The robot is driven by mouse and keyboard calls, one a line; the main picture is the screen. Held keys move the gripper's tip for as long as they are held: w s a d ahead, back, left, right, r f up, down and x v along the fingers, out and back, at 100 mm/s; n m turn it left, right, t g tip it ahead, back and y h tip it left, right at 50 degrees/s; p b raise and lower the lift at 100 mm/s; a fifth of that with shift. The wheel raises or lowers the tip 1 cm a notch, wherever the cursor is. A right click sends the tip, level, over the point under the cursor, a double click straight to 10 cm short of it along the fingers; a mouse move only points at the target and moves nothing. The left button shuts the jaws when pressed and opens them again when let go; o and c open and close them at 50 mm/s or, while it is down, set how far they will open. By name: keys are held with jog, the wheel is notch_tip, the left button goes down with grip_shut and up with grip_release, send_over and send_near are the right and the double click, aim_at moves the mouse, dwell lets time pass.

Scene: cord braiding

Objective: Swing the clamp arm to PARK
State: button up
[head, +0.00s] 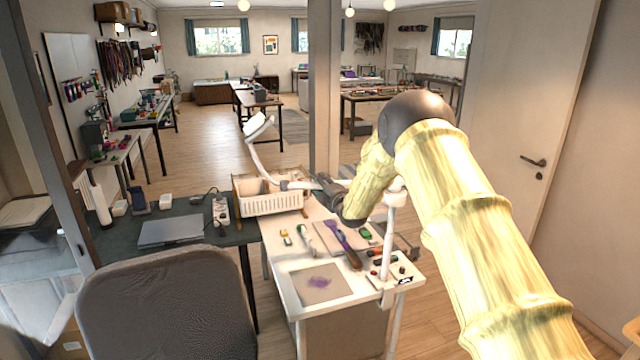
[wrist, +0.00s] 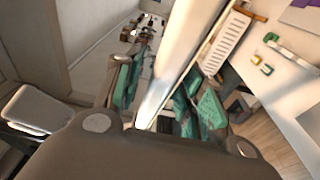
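The clamp arm is a white jointed arm on a white post (head: 386,240) at the table's right front corner. A white bar (head: 297,185) reaches left past my gripper, and a white length with a pale head (head: 258,126) rises beyond it. My gripper (head: 328,194) is at this bar, above the table's back. In the wrist view the white bar (wrist: 182,55) runs between my two teal-padded fingers (wrist: 155,95). The fingers stand apart, with a gap showing on the bar's left side. I cannot tell whether the right pad touches it. No PARK mark is legible.
A white basket (head: 272,205) stands at the table's back left, below the bar. The white table (head: 285,268) holds a mat, a purple-bladed tool (head: 341,240) and small parts. A chair (head: 165,305) and dark desk (head: 110,240) stand left. A pillar (head: 324,90) rises behind.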

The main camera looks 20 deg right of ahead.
grip_shut()
dwell(0.3)
